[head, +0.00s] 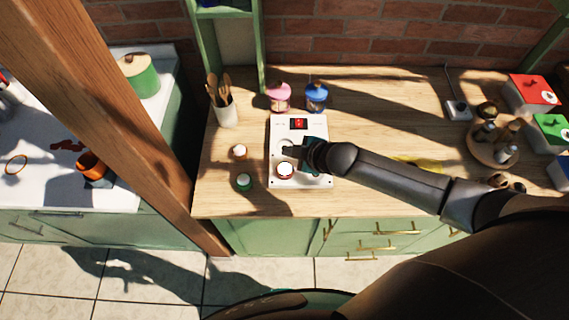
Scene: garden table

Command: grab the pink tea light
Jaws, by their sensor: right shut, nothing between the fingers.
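A small round tea light (285,170) with a white top and a reddish-pink rim sits on the lower part of a white panel (312,180). My right gripper (287,151) reaches in from the right over the panel, just above this tea light in the picture. It is shut with nothing held, and whether it touches the tea light cannot be told. An orange-tan tea light (240,151) and a green tea light (244,182) stand on the wooden counter left of the panel. My left gripper is not in view.
A pink-lidded jar (279,98) and a blue-lidded jar (316,97) stand behind the panel. A utensil pot (226,112) is at the back left. A round tray (490,152) of small jars is at the right. The counter (390,105) behind my right arm is mostly clear.

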